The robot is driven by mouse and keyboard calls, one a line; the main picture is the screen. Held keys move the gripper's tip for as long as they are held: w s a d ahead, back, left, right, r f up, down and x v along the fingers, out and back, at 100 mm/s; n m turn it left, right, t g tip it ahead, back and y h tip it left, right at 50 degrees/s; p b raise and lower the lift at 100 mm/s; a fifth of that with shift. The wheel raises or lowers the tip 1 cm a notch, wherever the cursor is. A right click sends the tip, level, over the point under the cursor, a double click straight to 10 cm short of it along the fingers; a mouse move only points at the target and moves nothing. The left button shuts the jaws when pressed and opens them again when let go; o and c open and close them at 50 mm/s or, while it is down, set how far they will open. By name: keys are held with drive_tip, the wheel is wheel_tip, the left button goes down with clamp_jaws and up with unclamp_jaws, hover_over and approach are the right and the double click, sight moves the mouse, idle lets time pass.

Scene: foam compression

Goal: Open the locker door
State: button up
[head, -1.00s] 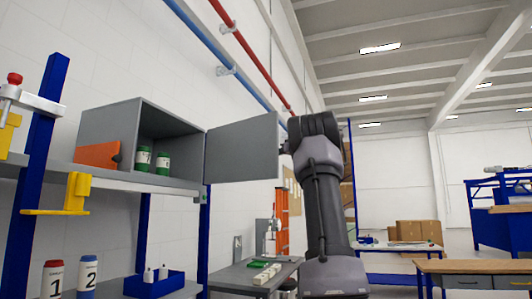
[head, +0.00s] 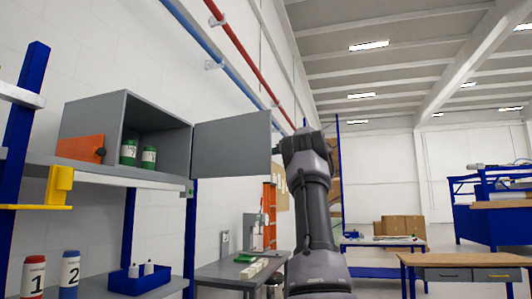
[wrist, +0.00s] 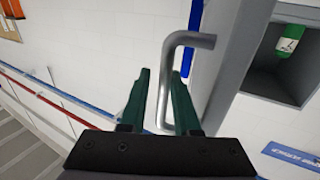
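The grey locker (head: 112,100) stands on a shelf at the left of the head view. Its flat grey door (head: 232,146) is swung wide to the right, and the inside shows. In the wrist view the door (wrist: 238,62) is seen along its edge, with a bent metal handle (wrist: 165,85) on it. My gripper (wrist: 159,82) has two green fingers, one on each side of the handle's bar. They are apart, and a gap shows between the left finger and the bar. In the head view my arm's end is by the door's outer edge, and the fingers are hidden.
Green jars (head: 129,152) stand inside the locker, and one shows in the wrist view (wrist: 288,40). An orange piece (head: 80,148) is at the locker's left. Blue posts (head: 190,235) hold the shelf. A grey table (head: 228,274) stands below the door.

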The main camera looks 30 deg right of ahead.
drive_tip(key=shift+a+r, duration=0.25)
drive_tip(key=shift+r, duration=0.1)
drive_tip(key=shift+s, duration=0.15)
drive_tip(key=v, duration=1)
drive_tip(key=shift+s, duration=0.25)
drive_tip(key=shift+d, duration=0.15)
